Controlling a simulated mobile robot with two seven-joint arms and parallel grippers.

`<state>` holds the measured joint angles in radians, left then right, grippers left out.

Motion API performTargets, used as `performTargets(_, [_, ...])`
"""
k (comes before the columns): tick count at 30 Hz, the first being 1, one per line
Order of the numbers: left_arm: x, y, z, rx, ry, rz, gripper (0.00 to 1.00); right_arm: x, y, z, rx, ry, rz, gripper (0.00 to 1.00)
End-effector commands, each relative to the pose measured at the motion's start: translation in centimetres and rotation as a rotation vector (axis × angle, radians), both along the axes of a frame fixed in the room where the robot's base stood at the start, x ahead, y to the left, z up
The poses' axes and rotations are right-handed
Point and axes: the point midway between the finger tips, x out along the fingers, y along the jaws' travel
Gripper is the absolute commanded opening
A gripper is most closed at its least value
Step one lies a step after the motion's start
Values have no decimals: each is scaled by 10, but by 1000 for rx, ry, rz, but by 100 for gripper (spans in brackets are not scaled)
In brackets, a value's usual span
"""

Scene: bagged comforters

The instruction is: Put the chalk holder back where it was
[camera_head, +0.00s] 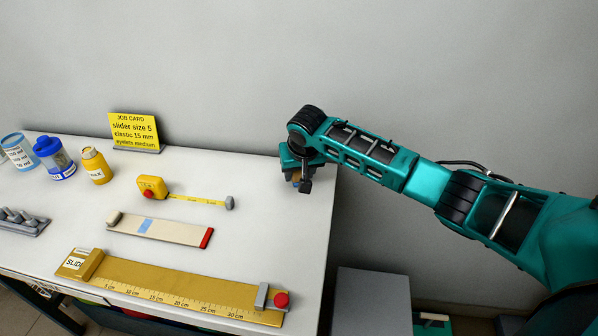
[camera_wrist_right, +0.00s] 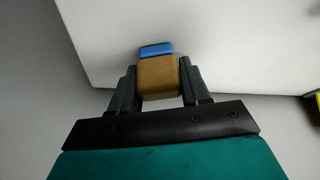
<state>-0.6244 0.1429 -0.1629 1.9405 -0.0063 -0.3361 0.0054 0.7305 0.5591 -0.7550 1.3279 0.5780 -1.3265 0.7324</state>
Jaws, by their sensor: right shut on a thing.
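My right gripper (camera_head: 298,183) is at the far right corner of the white table, pointing down. It is shut on a tan block with a blue end, which I take to be the chalk holder. In the right wrist view, the chalk holder (camera_wrist_right: 158,78) sits between the two fingers of the right gripper (camera_wrist_right: 160,88), its blue end beyond the fingertips. My left gripper is not in view.
The white table (camera_head: 270,215) is bare around the gripper. Left of it lie a yellow tape measure (camera_head: 153,187), a cream strip (camera_head: 165,229) and a gold ruler (camera_head: 180,288). A yellow job card (camera_head: 134,129), a yellow bottle (camera_head: 96,166) and jars stand farther left.

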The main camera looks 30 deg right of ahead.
Motion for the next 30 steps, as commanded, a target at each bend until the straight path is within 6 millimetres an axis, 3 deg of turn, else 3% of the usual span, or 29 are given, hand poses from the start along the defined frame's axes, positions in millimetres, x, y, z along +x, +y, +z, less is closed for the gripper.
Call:
performTargets(10, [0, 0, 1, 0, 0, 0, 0, 0, 1, -3, 1, 0, 0, 17])
performTargets(11, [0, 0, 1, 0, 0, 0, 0, 0, 0, -3, 1, -1, 0, 47])
performTargets(18, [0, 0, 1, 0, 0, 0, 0, 0, 0, -3, 0, -1, 0, 70])
performTargets(26, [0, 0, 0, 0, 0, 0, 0, 0, 0, -2, 0, -1, 0, 72])
performTargets(30, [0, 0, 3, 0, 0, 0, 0, -2, 1, 9, 1, -2, 2, 72])
